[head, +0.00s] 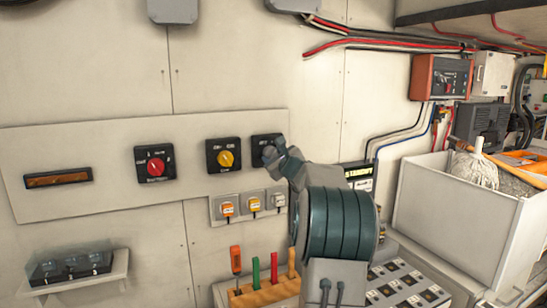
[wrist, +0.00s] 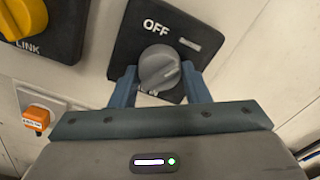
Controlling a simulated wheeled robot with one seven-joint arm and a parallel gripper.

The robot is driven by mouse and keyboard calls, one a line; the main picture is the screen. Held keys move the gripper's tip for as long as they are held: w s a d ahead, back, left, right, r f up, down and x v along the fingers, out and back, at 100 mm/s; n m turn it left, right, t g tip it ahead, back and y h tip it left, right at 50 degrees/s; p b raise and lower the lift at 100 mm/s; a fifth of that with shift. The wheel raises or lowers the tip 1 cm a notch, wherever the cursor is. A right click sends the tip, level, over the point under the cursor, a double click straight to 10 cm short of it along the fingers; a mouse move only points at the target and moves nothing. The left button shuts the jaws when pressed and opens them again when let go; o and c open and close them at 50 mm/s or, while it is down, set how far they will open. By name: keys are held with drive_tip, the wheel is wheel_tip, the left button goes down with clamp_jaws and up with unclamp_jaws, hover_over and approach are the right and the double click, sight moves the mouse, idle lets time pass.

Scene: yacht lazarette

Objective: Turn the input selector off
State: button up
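The input selector is a grey round knob (wrist: 160,68) on a black square plate (wrist: 128,45). "OFF" is printed above the knob, and a partly hidden label is below it. Which way the knob points is hard to tell. In the head view the selector plate (head: 261,141) is at the right end of the wall panel, partly covered by my gripper (head: 275,155). In the wrist view my gripper (wrist: 160,80) has its two blue-grey fingers spread, one on each side of the knob. They look slightly apart from it; contact is unclear.
A yellow knob marked LINK (wrist: 22,15) is close on the left; its black plate also shows in the head view (head: 212,163). A red knob (head: 155,166) is further left. Orange-tagged switches (head: 227,209) and upright coloured-handled tools (head: 255,270) are below.

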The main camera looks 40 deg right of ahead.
drive_tip(key=shift+c, duration=0.9)
drive_tip(key=shift+f+n+b, duration=0.15)
drive_tip(key=shift+n+b, duration=0.15)
drive_tip(key=shift+b, duration=0.3)
drive_tip(key=shift+n+b, duration=5.6)
drive_tip(key=shift+b, duration=1.05)
drive_tip(key=shift+r, duration=0.2)
drive_tip(key=shift+n, duration=0.3)
